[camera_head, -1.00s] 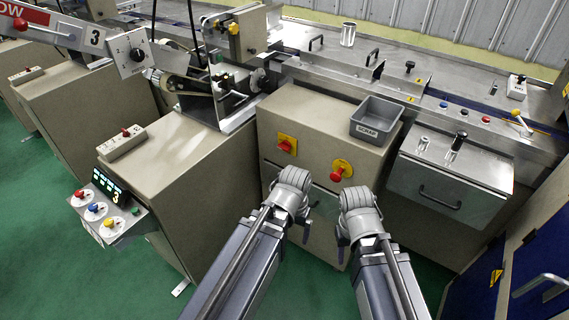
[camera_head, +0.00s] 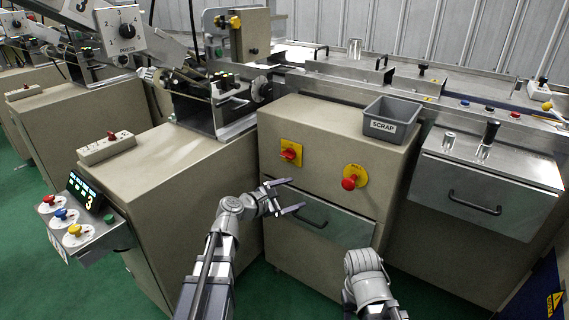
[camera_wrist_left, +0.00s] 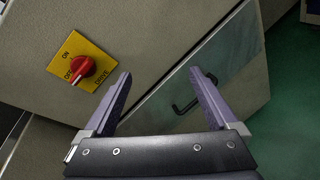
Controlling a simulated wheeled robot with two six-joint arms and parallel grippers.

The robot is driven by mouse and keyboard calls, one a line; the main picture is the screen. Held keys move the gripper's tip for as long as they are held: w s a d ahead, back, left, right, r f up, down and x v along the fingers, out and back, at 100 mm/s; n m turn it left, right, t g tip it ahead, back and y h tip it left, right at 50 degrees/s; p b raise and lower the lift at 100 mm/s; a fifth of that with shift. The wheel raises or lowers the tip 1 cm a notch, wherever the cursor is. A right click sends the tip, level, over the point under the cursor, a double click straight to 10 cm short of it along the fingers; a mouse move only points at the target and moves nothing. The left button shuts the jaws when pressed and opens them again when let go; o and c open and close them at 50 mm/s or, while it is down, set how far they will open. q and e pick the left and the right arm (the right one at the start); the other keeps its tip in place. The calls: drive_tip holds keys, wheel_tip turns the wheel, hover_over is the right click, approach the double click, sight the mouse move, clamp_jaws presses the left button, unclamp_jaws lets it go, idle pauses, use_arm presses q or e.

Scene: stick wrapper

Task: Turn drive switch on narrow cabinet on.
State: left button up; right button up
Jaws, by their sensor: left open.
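The drive switch (camera_head: 290,153) is a red knob on a yellow plate on the front of the narrow cabinet (camera_head: 310,125). In the left wrist view the red knob (camera_wrist_left: 82,67) shows on its plate, marked ON, OFF and DRIVE, with its handle slanting toward the OFF mark. My left gripper (camera_head: 295,195) is open and empty, below the switch and apart from it. In the left wrist view its fingers (camera_wrist_left: 160,85) are spread, with the knob up and left of the left finger. My right arm shows at the bottom, but its fingers cannot be made out.
A red emergency button (camera_head: 349,183) on a yellow disc sits right of the switch. A drawer with a black handle (camera_head: 302,216) lies below. A grey SCRAP bin (camera_head: 391,121) stands on the cabinet top. A control panel (camera_head: 85,232) juts out at left.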

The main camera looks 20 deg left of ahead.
sight(286, 157)
use_arm(q)
drive_tip(key=w+a+r+n+t+y, duration=0.2)
drive_tip(key=w+a+r+n+t, duration=0.15)
drive_tip(key=a+r+n, duration=0.4)
drive_tip(key=shift+n+t, duration=0.45)
drive_tip(key=shift+n, duration=0.4)
drive_tip(key=shift+f+x, duration=0.3)
drive_tip(key=shift+x, duration=0.95)
drive_tip(key=shift+f+x, duration=0.3)
drive_tip(key=shift+x, duration=0.95)
drive_tip(key=shift+f+x, duration=0.3)
drive_tip(key=shift+x, duration=0.95)
drive_tip(key=shift+c, duration=0.3)
drive_tip(key=c, duration=1.3)
